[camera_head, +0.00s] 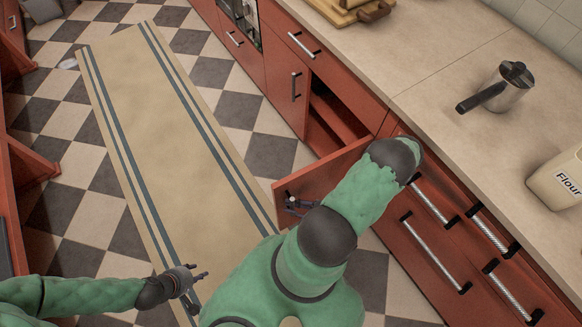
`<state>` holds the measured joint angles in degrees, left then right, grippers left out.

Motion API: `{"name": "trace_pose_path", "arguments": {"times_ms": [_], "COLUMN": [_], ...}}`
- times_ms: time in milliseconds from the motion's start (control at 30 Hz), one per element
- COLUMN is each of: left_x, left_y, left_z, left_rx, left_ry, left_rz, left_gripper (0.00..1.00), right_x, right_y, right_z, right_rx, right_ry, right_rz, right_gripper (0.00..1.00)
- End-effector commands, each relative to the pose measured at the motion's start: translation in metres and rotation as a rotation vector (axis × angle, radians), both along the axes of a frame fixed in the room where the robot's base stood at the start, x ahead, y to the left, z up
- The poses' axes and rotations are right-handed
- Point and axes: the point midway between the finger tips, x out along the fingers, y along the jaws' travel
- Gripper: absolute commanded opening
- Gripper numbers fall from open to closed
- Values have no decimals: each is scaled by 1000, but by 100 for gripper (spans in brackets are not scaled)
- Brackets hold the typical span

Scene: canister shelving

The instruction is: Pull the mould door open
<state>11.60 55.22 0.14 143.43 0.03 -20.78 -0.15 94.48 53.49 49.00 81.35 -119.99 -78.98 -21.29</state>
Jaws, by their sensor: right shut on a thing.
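A red cabinet door (335,170) stands swung out from the lower cabinets over the floor, with the dark cabinet opening (335,115) showing behind it. My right gripper (293,204) is at the outer end of this door, shut on its handle. The handle is mostly hidden by the gripper, and my green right arm covers part of the door. My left gripper (201,285) is low in the picture over the beige runner, its fingers apart and empty, well away from the door.
Red drawers with silver handles (435,253) lie right of my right arm. The countertop (440,65) holds a metal pitcher (508,88), a Flour canister (560,178) and a wooden board (350,10). The striped runner (150,110) and checkered floor are mostly clear.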

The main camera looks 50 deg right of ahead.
Motion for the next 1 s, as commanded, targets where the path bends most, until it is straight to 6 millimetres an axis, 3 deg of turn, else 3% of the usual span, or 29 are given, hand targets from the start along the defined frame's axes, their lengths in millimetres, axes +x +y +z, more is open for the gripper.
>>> {"name": "trace_pose_path", "arguments": {"times_ms": [300,333,400,433,767,1000], "left_x": [0,0,0,0,0,0], "left_y": [0,0,0,0,0,0], "left_z": [0,0,0,0,0,0], "left_rx": [0,0,0,0,0,0], "left_ry": [0,0,0,0,0,0], "left_rz": [0,0,0,0,0,0], "left_gripper": [40,40,40,40,40,40], "right_x": [0,0,0,0,0,0], "right_y": [0,0,0,0,0,-1], "right_z": [-1,-1,-1,-1,0,20], "right_rx": [-1,-1,-1,-1,0,-2], "right_ry": [3,3,3,3,1,1], "right_rz": [0,0,0,0,-1,-1], "right_gripper": [0,27,47,49,49,49]}}
